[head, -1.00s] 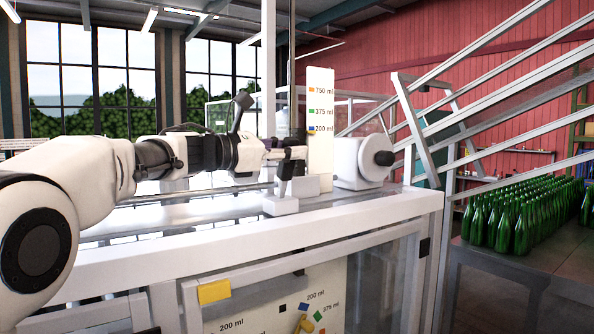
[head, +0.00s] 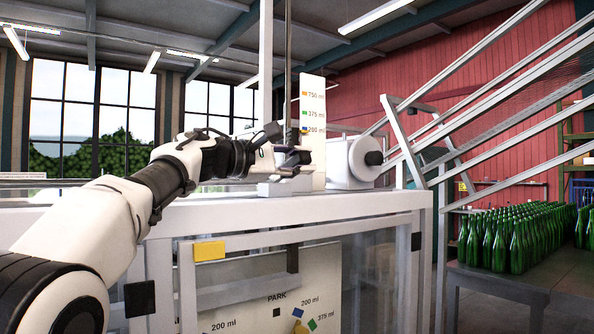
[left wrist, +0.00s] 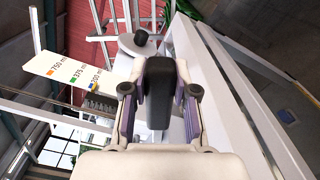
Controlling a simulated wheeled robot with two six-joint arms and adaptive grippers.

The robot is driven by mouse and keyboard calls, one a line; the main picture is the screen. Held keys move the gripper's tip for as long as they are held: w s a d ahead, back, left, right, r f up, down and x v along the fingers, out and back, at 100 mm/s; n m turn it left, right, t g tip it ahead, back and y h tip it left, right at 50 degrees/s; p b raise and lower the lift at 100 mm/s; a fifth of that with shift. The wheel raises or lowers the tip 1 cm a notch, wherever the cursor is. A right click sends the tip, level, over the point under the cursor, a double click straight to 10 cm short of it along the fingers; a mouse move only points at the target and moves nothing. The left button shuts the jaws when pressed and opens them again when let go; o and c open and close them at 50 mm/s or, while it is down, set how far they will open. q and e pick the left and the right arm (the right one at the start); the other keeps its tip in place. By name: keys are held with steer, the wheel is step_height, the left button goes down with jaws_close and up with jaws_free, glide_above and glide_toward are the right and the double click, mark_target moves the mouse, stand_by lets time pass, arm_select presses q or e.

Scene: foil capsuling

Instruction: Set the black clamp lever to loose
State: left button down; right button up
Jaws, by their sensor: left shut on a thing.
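The black clamp lever (left wrist: 158,92) sits between the two fingers of my left gripper in the left wrist view. My left gripper (left wrist: 158,95) is shut on it, with a purple-lined finger on each side. In the head view my left gripper (head: 291,157) is just above a light grey block (head: 288,187) on the machine top, in front of the white scale plate (head: 313,120). There the lever is mostly hidden by the fingers, and its exact angle is hard to tell. My right gripper is out of view.
The scale plate carries 750, 375 and 200 ml marks. A white housing with a black knob (head: 373,158) stands right of it. Below is a front panel (head: 330,265) with a PARK mark and a yellow tag (head: 209,251) above. Green bottles (head: 510,240) stand at the right.

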arm_select(q)
steer(key=shift+d+f+m+b, duration=0.1)
steer(key=shift+f+m+b, duration=0.2)
steer(key=shift+f+m, duration=0.1)
steer(key=c, duration=0.9)
jaws_free()
steer(key=shift+d, duration=0.1)
steer(key=v, duration=1.2)
